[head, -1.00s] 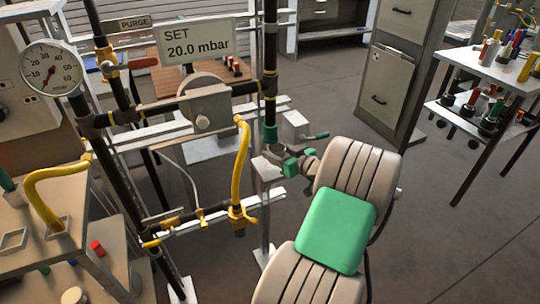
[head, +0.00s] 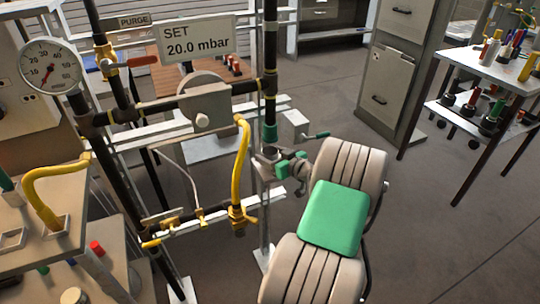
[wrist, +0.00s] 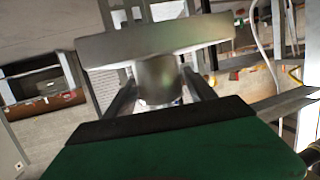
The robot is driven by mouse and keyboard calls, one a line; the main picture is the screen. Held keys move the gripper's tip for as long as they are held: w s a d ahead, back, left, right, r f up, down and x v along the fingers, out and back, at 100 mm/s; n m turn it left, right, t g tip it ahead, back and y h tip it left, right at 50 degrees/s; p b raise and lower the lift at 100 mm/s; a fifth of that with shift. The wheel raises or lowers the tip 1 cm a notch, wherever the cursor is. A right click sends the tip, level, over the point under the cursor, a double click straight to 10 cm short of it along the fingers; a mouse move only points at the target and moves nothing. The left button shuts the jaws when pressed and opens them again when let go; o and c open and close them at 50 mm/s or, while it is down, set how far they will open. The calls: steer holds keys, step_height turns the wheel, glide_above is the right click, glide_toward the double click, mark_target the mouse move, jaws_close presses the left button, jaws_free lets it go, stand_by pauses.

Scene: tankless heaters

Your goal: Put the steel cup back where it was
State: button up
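The steel cup (wrist: 158,82) is a short grey metal cylinder between the two dark fingers of my gripper (wrist: 160,98) in the wrist view. The fingers lie along both its sides and look closed on it. In the head view my gripper (head: 272,168) is beside the dark upright pipe on the right of the rig, below its green collar. The cup is small there, a grey shape (head: 267,154) at the gripper's end. A broad pale metal piece (wrist: 155,40) crosses the wrist view next to the cup; whether they touch I cannot tell.
The pipe rig carries a round gauge (head: 50,65), a "SET 20.0 mbar" sign (head: 197,37) and a yellow hose (head: 242,165). A table with bottles (head: 500,70) stands right. Floor there is open.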

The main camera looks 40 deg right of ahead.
steer(key=shift+o, duration=0.7)
steer(key=shift+r, duration=0.1)
steer(key=shift+r, duration=0.15)
steer(key=v, duration=1.2)
steer(key=shift+p, duration=0.35)
